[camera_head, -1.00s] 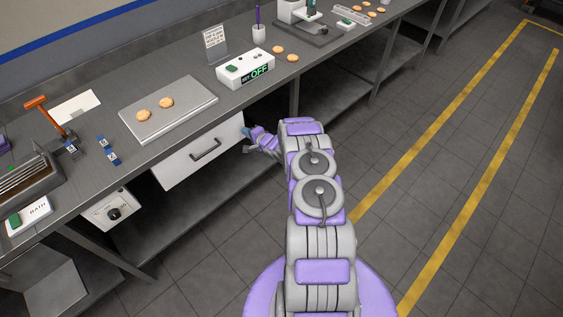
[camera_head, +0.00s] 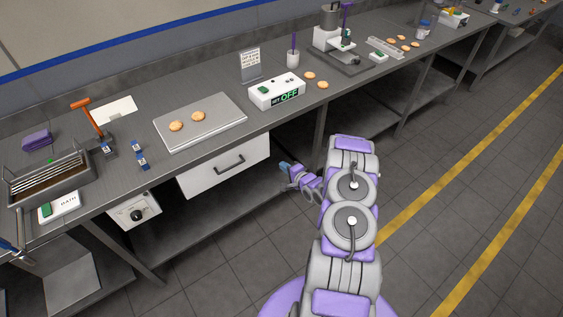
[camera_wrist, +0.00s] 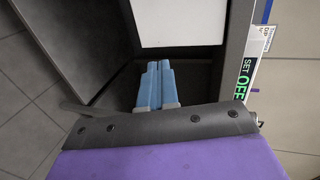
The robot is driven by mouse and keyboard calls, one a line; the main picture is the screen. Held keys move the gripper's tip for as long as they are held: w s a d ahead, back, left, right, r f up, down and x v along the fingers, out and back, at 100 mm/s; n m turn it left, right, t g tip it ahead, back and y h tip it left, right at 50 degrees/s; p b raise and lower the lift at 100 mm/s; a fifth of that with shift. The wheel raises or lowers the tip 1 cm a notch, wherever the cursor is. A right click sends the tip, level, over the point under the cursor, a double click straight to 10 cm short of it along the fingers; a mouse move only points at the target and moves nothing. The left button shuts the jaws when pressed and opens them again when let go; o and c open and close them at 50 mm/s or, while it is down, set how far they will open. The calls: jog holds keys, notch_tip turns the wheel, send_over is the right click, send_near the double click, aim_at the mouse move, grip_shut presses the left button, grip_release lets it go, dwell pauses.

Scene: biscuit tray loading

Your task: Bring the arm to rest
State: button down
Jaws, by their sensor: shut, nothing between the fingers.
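My gripper (camera_head: 286,167) is low in front of the bench, just right of the white drawer front and below the bench top. In the wrist view its two blue fingers (camera_wrist: 155,85) lie side by side, shut with nothing between them. The white drawer (camera_head: 226,166) with its dark handle is beside the gripper, and it also shows at the top of the wrist view (camera_wrist: 180,22). My arm is folded in front of the bench, over the floor.
On the bench (camera_head: 215,142) are a tray (camera_head: 222,122) with two biscuits, a white box reading "SET OFF" (camera_head: 264,95), a rack bath (camera_head: 75,184) at left and a press-like machine (camera_head: 335,40). More biscuits lie at right. Floor at right is clear.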

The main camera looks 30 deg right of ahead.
notch_tip(320, 180, up, 15)
jog(key=n+g+h, duration=0.2)
jog(key=n+g, duration=0.4)
jog(key=s+a+r+n+g+h, duration=0.1)
jog(key=s+a+r+n+g, duration=0.2)
jog(key=s+a+r, duration=0.65)
jog(key=s+a+r+n+g, duration=0.2)
jog(key=s+a+r, duration=0.2)
jog(key=s, duration=0.7)
jog(key=s+a+r+n+g+y, duration=0.1)
jog(key=s+a+r+n+g, duration=0.1)
jog(key=s+a+r, duration=0.3)
jog(key=s+a+r+n+g+y, duration=0.1)
jog(key=s+a+r+n+g, duration=0.2)
jog(key=s+a, duration=0.7)
jog(key=s+r+n, duration=0.1)
jog(key=s+r, duration=0.1)
jog(key=s, duration=0.5)
jog(key=shift+s+r, duration=0.25)
jog(key=shift+s, duration=0.1)
